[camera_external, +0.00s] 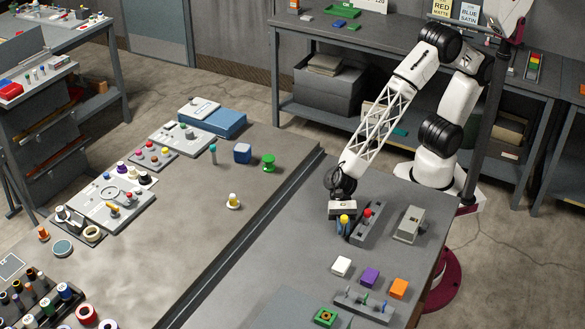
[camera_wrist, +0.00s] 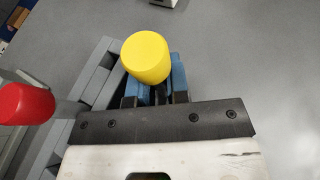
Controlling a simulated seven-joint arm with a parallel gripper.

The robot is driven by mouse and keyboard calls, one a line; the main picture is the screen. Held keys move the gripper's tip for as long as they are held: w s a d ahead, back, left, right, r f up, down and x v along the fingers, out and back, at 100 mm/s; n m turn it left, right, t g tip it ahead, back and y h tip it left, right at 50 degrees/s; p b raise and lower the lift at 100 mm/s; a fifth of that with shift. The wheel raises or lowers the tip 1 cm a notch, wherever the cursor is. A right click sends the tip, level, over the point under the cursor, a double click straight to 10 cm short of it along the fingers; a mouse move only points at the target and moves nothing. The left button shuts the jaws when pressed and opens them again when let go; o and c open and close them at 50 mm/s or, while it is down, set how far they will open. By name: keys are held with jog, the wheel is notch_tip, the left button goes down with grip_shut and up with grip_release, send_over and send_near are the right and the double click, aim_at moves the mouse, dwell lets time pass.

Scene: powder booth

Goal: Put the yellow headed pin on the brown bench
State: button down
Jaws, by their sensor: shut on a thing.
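The brown bench (camera_external: 190,205) lies to the left, past a dark seam.
A grey box (camera_external: 409,224) and white, purple and orange blocks (camera_external: 370,277) are on the grey bench.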

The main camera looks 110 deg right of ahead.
jog(key=shift+f, duration=0.1)
jog(key=c, duration=1.4)
grip_release()
jog(key=shift+v, duration=6.05)
